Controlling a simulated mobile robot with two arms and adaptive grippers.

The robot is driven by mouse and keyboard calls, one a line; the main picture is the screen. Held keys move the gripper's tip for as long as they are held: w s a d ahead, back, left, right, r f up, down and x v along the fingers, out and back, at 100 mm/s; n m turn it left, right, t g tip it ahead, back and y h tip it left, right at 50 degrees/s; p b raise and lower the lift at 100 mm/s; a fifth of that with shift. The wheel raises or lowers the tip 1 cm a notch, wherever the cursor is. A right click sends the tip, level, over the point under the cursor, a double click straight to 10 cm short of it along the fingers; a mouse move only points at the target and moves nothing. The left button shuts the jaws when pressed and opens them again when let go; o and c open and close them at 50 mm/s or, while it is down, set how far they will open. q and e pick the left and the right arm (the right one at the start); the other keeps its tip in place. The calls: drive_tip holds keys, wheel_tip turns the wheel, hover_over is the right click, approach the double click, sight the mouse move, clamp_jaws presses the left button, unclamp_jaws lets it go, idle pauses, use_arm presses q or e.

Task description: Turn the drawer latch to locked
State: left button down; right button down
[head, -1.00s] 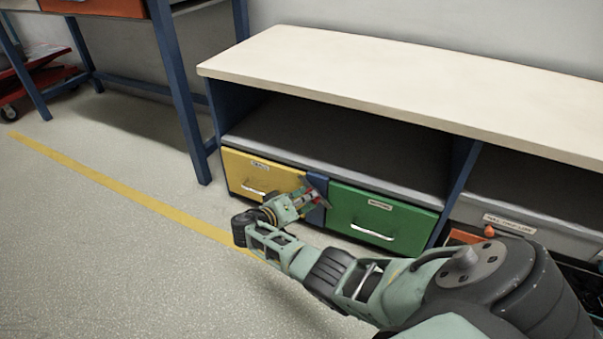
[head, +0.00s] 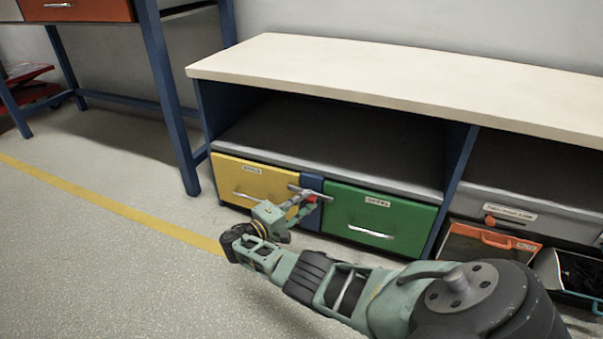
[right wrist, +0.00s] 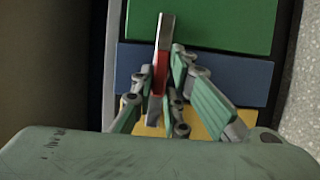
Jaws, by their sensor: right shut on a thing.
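The latch (head: 325,196) is a grey bar with some red on it. It lies nearly level across the blue post (head: 312,182) between the yellow drawer (head: 232,177) and the green drawer (head: 350,211). In the right wrist view the latch (right wrist: 166,32) reaches from the yellow side across the blue post to the green drawer (right wrist: 232,20). My right gripper (head: 306,201) is shut on the latch, with its fingers on either side of the bar in the right wrist view (right wrist: 163,85). The fingers partly hide the bar. Both drawers look closed. My left gripper is not in view.
The bench's pale top (head: 400,80) overhangs an open shelf above the drawers. A grey drawer (head: 540,212) and an orange bin (head: 470,248) are at the right. A blue-legged table (head: 168,90) stands left. The floor in front is clear.

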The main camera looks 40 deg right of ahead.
idle(0.3)
drive_tip(key=c, duration=1.8)
unclamp_jaws()
drive_tip(key=shift+o, duration=0.2)
drive_tip(key=shift+a, duration=0.1)
drive_tip(key=a, duration=1.1)
drive_tip(key=shift+a, duration=0.4)
drive_tip(key=shift+f, duration=0.1)
